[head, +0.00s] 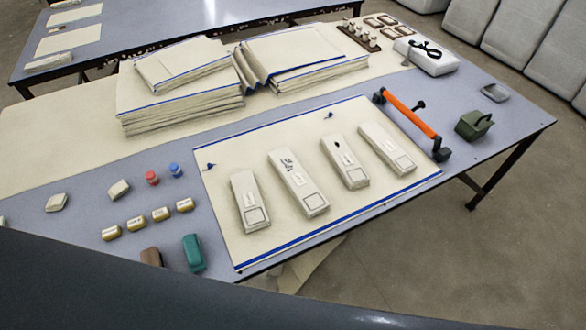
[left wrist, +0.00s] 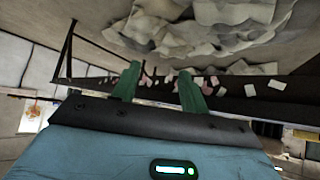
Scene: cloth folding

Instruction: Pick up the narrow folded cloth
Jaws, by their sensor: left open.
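Several narrow folded cloth bundles lie side by side on a cream cloth mat with blue edges (head: 232,170) in the head view. The leftmost narrow bundle (head: 247,190) has a square outline at its near end. The second (head: 290,175) has dark marks on top, the third (head: 343,155) a small dark spot, and the rightmost (head: 386,148) a label. I cannot tell which one the task names. My left gripper (left wrist: 159,68) shows only in the left wrist view, its two green fingers apart with nothing seen held between them. My right gripper is not in view.
Stacked folded cloths (head: 185,107) stand at the back. An orange-handled tool (head: 410,116) and a green box (head: 474,124) lie right. Small rolls (head: 136,223), red and blue spools (head: 152,177) and a teal block (head: 193,252) lie left. The grey table (head: 500,135) is partly bare.

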